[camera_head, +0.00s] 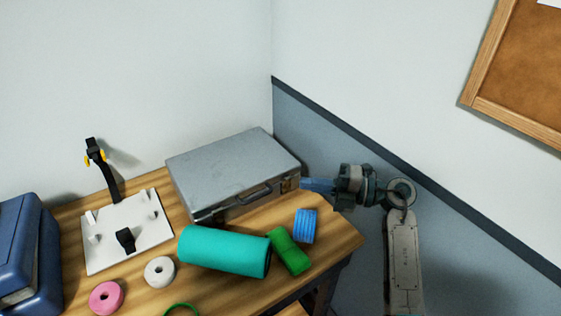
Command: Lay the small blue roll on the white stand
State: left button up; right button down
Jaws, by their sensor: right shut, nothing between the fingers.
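The small blue roll (306,226) stands on the right part of the wooden table, just right of a green block-like roll. The white stand (130,231) is a flat plate with small pegs at the table's left, with a black strap and yellow pieces on a post at its back and a black piece on its front part. My right gripper (306,185) comes in from the right, pointing left, by the case's right corner and above and behind the blue roll. It is shut and empty, apart from the roll. My left gripper is not in view.
A large teal roll (224,251) and a green roll (289,251) lie between the blue roll and the stand. A grey case (232,172) is behind them. White (159,271) and pink (106,297) rolls lie in front. A blue box (25,255) stands far left.

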jog(key=w+a+b, duration=0.1)
jog(key=w+a, duration=0.1)
jog(key=w+a+b, duration=0.1)
jog(key=w+a, duration=0.1)
jog(key=w, duration=0.1)
jog(key=w+a+b, duration=0.1)
jog(key=w+a, duration=0.1)
jog(key=w, duration=0.1)
jog(key=shift+w+a+f, duration=0.1)
jog(key=shift+w+a, duration=0.05)
jog(key=shift+w+a+b, duration=0.4)
jog(key=shift+w+a, duration=0.2)
jog(key=shift+w, duration=0.2)
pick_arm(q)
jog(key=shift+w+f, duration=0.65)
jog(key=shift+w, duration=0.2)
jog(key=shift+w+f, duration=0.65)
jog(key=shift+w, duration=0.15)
pick_arm(e)
jog(key=shift+w+a, duration=0.2)
jog(key=shift+w, duration=0.05)
